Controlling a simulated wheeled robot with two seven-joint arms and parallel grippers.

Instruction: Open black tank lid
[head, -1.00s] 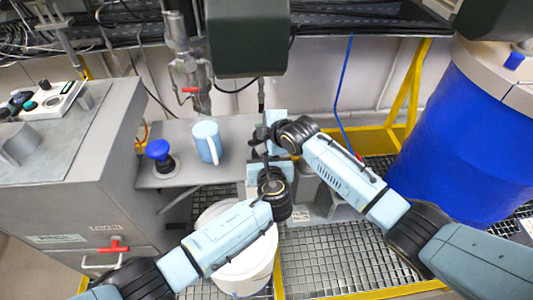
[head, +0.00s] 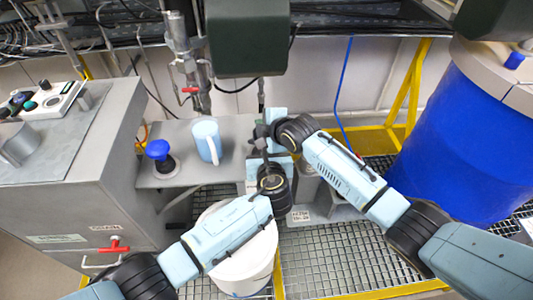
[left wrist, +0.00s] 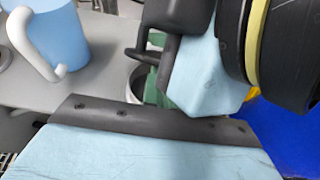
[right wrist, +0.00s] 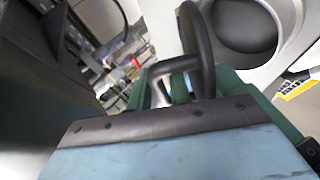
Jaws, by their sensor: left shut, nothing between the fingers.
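No black tank lid is clearly recognizable; the spot between my two hands is mostly hidden in the head view. My left gripper (head: 262,150) is shut and empty, beside the grey shelf's right end. My right gripper (head: 264,131) is very close to it, and its fingers are too small and covered to read. In the left wrist view dark finger-like parts (left wrist: 153,50) and a light blue hand stand before a green surface (left wrist: 158,90). In the right wrist view a dark curved bar (right wrist: 197,48) with a grey stem stands by a green edge (right wrist: 235,82); I see no contact clearly.
A light blue mug (head: 207,140) and a blue-topped knob (head: 158,150) are on the grey shelf (head: 180,178). A white bucket (head: 250,268) stands below my left forearm. A blue drum (head: 450,140) stands right. A dark box (head: 248,45) hangs above. Metal grating covers the floor.

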